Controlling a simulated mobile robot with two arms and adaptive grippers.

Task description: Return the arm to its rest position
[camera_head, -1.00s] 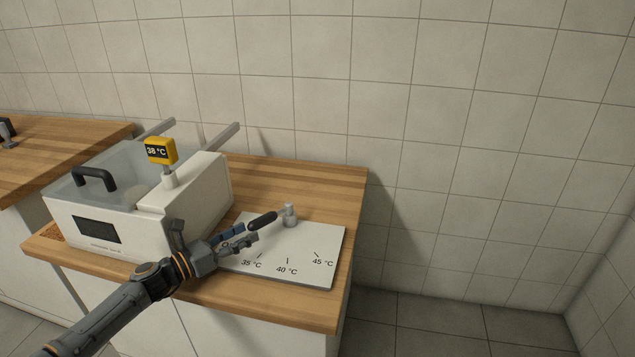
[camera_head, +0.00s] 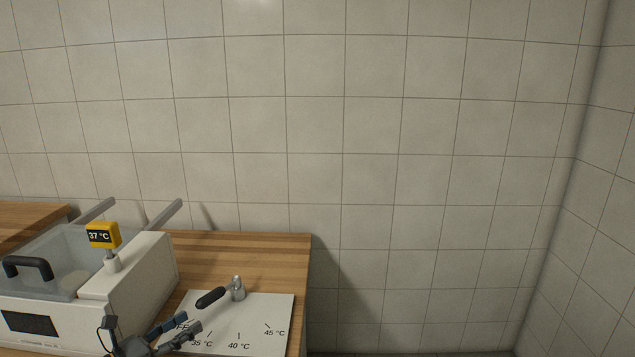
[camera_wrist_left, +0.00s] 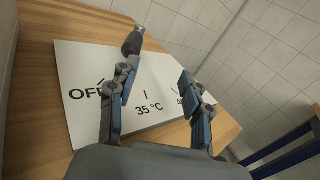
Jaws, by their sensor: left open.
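My left gripper (camera_head: 180,332) is at the bottom of the head view, low over the left front of a white dial plate (camera_head: 268,309). In the left wrist view the left gripper (camera_wrist_left: 160,88) has its two fingers apart with nothing between them. A lever with a black grip (camera_head: 210,299) and a grey pivot (camera_head: 238,288) stands on the plate, just beyond the gripper and apart from it. The lever's black grip also shows in the left wrist view (camera_wrist_left: 133,42), past the left finger. The plate is marked OFF, 35, 40 and 45 °C. My right gripper is not in view.
A white machine (camera_head: 145,273) with a clear lid, black handle (camera_head: 28,267) and yellow display (camera_head: 103,235) reading 37 °C stands left of the plate on the wooden counter (camera_head: 280,250). A tiled wall rises behind. Right of the counter is open room.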

